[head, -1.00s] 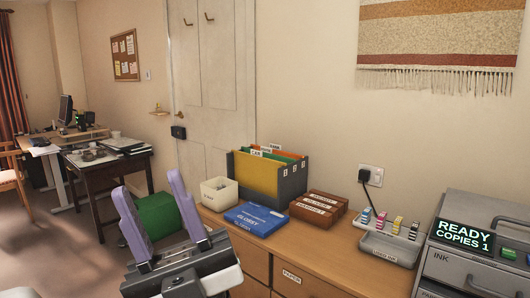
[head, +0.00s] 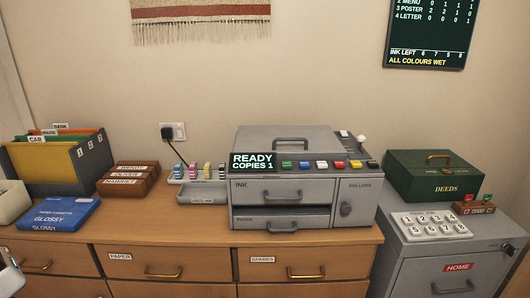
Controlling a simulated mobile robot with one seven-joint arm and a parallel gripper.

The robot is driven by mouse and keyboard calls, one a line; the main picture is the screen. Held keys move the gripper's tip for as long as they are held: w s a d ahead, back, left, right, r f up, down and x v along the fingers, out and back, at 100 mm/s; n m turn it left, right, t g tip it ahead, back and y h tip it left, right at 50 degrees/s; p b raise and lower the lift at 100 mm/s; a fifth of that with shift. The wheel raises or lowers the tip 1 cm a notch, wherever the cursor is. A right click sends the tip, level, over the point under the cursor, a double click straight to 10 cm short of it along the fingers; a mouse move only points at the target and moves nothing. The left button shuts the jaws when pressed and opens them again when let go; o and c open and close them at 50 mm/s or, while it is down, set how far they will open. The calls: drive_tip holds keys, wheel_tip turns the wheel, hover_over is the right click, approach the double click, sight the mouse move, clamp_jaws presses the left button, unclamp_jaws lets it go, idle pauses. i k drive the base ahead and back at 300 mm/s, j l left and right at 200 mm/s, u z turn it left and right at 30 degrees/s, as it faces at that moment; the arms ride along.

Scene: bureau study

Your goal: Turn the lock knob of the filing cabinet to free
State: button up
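A small dark round knob (head: 510,249) sits at the upper right of that front. It looks like the lock knob, but its setting is too small to read. Only a sliver of what looks like my gripper's body shows at the lower left edge, far from the cabinet. Its fingers are outside the picture, so I cannot see whether they are open.
On the cabinet stand a green DEEDS box (head: 432,178), a white number keypad (head: 431,226) and a small brown block (head: 474,208) with red and green tops. A grey copier (head: 290,165) stands on the wooden sideboard (head: 200,235) to the left. The wall screen (head: 428,30) hangs above.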

sight(511, 251)
drive_tip(key=z, duration=1.45)
drive_tip(key=i+l+z, duration=0.1)
drive_tip(key=i+l, duration=0.25)
drive_tip(key=i, duration=0.15)
drive_tip(key=i+l+z, duration=0.1)
drive_tip(key=i+l, duration=0.2)
drive_tip(key=i, duration=0.25)
